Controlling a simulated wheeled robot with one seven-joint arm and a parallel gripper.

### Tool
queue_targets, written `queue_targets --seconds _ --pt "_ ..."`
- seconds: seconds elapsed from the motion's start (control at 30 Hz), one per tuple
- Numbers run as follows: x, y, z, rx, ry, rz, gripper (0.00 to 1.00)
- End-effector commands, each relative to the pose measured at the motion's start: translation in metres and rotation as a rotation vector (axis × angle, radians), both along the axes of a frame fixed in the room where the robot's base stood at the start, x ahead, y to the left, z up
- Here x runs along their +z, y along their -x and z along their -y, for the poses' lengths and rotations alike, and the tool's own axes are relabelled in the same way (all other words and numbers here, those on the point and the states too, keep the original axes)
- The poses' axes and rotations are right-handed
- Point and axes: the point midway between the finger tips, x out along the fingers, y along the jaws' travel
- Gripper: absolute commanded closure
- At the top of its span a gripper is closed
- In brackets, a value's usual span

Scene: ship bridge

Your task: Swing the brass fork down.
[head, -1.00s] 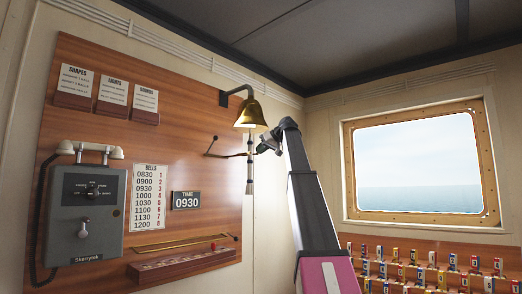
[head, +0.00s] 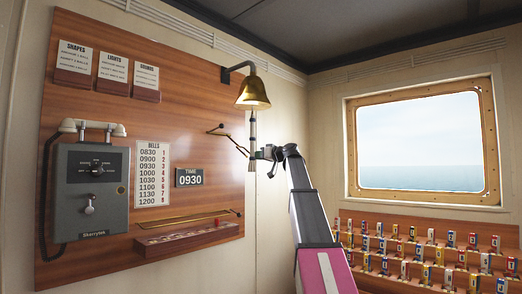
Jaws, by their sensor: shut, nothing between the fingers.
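The brass fork (head: 238,145), a thin arm, shows on the wooden panel below and left of the bell. It slopes down to the right, and its lower end is beside the bell's hanging rope (head: 252,128). My gripper (head: 258,154) is shut, at the rope and close to the fork's lower end. I cannot tell whether it touches either one. The fork's tip is small and partly lost against the rope and my gripper.
The brass bell (head: 252,92) hangs from a dark bracket just above my gripper. A grey telephone box (head: 90,195) and a wooden ledge with a brass rail (head: 188,238) are on the panel to the left. A rack of coloured tags (head: 425,262) stands below the window at right.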

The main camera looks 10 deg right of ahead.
Motion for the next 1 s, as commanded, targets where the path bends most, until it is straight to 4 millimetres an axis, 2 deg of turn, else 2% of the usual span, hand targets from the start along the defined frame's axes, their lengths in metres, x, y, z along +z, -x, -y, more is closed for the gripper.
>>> queue_targets --seconds 0.2,0.7,1.0 --pt "-0.010 -0.005 -0.004 0.001 0.002 -0.001 1.00" --pt "-0.011 -0.005 -0.004 0.000 0.003 -0.001 1.00" --pt "-0.013 0.008 -0.004 0.000 0.002 -0.002 1.00"
